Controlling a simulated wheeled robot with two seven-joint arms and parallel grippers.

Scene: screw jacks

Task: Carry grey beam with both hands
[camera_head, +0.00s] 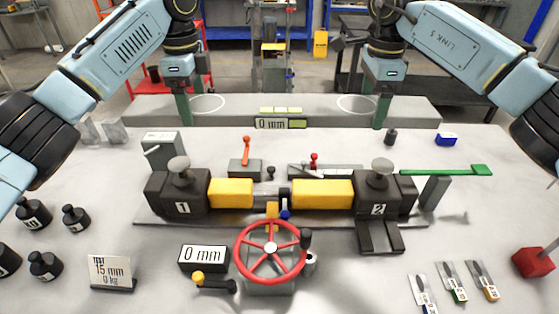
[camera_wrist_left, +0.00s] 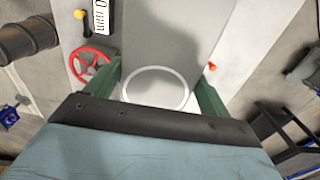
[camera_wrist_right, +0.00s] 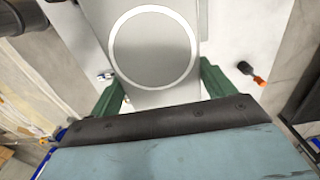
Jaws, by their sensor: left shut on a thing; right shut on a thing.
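The long grey beam (camera_head: 330,108) spans the far side of the table, roughly level, with two white rings on its top face. A small 0 mm display and yellow-green strips show at its middle. My left gripper (camera_head: 186,110) is shut on the beam near the left ring. In the left wrist view its green fingers (camera_wrist_left: 160,92) straddle the beam (camera_wrist_left: 170,45). My right gripper (camera_head: 381,110) is shut on the beam near the right ring. Its fingers also straddle the beam in the right wrist view (camera_wrist_right: 160,90). Whether the beam touches the table is unclear.
In front stands a two-jack fixture (camera_head: 280,195) with yellow blocks and a red handwheel (camera_head: 270,249). Black weights (camera_head: 33,211) stand at left, a red block (camera_head: 534,260) at right. A yellow-doored rig (camera_head: 273,60) stands behind the table.

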